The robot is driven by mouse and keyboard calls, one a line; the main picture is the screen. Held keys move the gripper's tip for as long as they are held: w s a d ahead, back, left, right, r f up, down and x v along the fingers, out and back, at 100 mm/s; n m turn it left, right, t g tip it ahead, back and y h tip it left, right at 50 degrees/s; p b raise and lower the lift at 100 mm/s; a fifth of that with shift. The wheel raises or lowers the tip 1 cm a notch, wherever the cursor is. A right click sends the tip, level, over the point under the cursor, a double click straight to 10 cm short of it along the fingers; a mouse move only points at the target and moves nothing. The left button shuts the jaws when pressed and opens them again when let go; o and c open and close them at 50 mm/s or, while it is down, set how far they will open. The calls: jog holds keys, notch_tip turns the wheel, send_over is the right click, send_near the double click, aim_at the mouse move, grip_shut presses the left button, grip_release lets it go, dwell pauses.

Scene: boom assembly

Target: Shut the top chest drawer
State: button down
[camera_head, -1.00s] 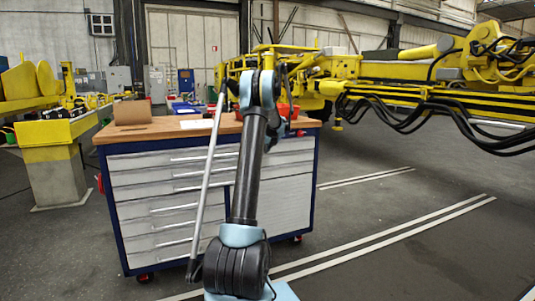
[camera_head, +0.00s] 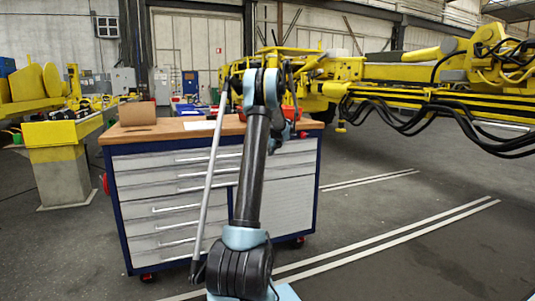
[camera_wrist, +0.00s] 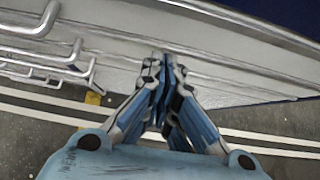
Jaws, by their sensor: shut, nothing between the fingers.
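The tool chest (camera_head: 115,215) has a dark blue frame, a wooden top and light grey drawer fronts. Its top drawer (camera_head: 145,162) is the wide front just under the worktop, with a long bar handle; it looks about flush with the fronts below. My arm hides part of it. In the wrist view my gripper (camera_wrist: 163,62) is shut and empty, its fingertips close to a pale grey chest front (camera_wrist: 215,75). I cannot tell whether they touch it.
Several bar handles (camera_wrist: 75,55) lie left of the fingertips. A cardboard box (camera_head: 137,113) and red and blue items stand on the worktop. A yellow boom (camera_head: 410,72) is at the right, a yellow stand (camera_head: 58,150) at the left. Striped floor at the right is free.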

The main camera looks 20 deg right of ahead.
jog(key=v, duration=1)
jog(key=shift+d, duration=0.2)
jog(key=s+a+n+g+y, duration=0.1)
jog(key=s+a+n, duration=0.55)
jog(key=a, duration=0.45)
jog(key=s+a+n+g, duration=0.1)
jog(key=s+a+n, duration=0.4)
jog(key=s+a, duration=0.5)
jog(key=s+a+n+g+y, duration=0.15)
jog(key=s+a+n, duration=0.4)
jog(key=a, duration=0.75)
jog(key=s+a+f+n+g+h, duration=0.1)
jog(key=s+a+f+n, duration=0.3)
jog(key=s, duration=0.5)
jog(key=s+a+f+n+g, duration=0.1)
jog(key=s+a+f+n, duration=0.1)
jog(key=s+a+n, duration=0.6)
jog(key=s+f+n+g+h, duration=0.1)
jog(key=s+f+n, duration=0.6)
jog(key=s+f, duration=0.4)
jog(key=s, duration=0.4)
jog(key=shift+a+f+n, duration=0.2)
jog(key=shift+a+n, duration=0.1)
jog(key=shift+n, duration=0.1)
jog(key=shift+s, duration=0.15)
